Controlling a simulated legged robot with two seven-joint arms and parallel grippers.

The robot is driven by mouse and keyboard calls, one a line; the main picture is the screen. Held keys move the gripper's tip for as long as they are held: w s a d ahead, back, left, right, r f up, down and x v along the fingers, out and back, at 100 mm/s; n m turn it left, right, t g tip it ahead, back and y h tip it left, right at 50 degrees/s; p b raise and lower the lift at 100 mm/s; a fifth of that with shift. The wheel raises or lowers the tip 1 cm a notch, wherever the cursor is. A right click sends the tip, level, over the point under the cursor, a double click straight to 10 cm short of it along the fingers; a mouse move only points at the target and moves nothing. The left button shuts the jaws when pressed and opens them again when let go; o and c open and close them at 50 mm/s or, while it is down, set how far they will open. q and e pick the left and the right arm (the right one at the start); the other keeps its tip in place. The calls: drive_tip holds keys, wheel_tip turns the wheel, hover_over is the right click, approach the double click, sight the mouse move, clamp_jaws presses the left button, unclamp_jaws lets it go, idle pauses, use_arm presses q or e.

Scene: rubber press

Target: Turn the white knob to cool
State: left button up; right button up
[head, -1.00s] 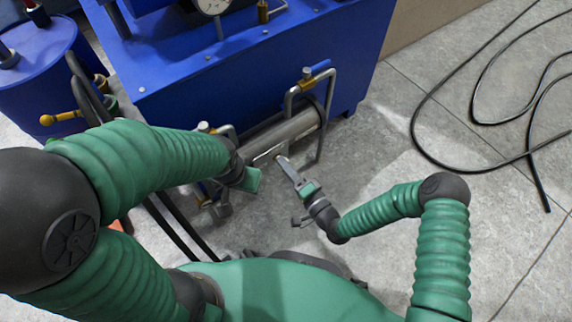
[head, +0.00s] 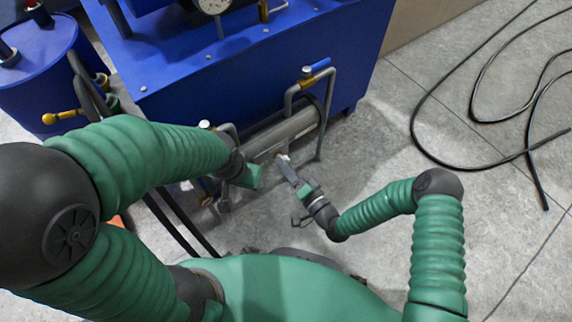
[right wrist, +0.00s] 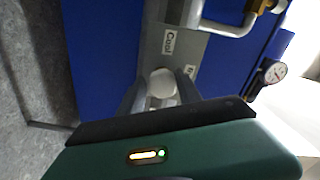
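The white knob (right wrist: 163,83) shows in the right wrist view between the two fingers of my right gripper (right wrist: 161,88), which close on its sides. The label "Cool" (right wrist: 169,41) is on the grey plate above the knob. In the head view my right gripper (head: 284,161) reaches the front of the grey panel (head: 283,134) low on the blue machine; the knob is mostly hidden there by the fingertips.
A second label (right wrist: 192,70), partly covered, is right of the knob. A bent grey pipe with a blue-handled valve (head: 316,70) stands above and right of the panel. Black hoses (head: 480,122) lie on the floor at right; the floor between is clear.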

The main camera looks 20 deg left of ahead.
drive_tip(key=shift+o, duration=1.1)
drive_tip(key=shift+f, duration=0.1)
drive_tip(key=shift+o, duration=0.6)
drive_tip(key=shift+w, duration=0.1)
drive_tip(key=shift+r, duration=0.2)
drive_tip(key=p+v, duration=0.6)
drive_tip(key=v, duration=1.1)
drive_tip(key=shift+f, duration=0.15)
